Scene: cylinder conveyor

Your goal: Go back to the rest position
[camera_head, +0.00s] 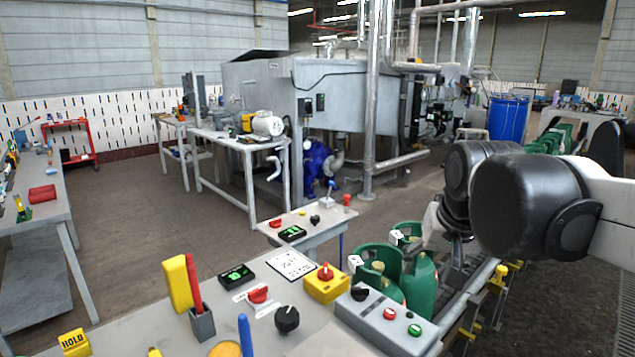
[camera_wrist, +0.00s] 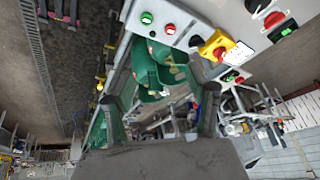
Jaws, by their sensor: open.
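My gripper (camera_wrist: 165,98) is open in the wrist view, with its two dark fingers apart and nothing visible gripped between them. In the head view my arm reaches in from the right, and its end hangs low over the conveyor (camera_head: 468,291), close behind the green gas cylinders. The nearest green cylinders (camera_head: 419,284) stand at the conveyor by the control box, and some carry white tags. Green cylinders (camera_wrist: 147,72) also show beyond the fingers in the wrist view. My arm hides part of the conveyor, and whether the gripper touches a cylinder cannot be told.
A control box (camera_head: 386,317) with red and green buttons stands on the near bench, beside a yellow box with a red knob (camera_head: 326,283). A small table (camera_head: 305,226) with switches stands behind. More green cylinders (camera_head: 556,139) stand at the far right. Open floor lies left of centre.

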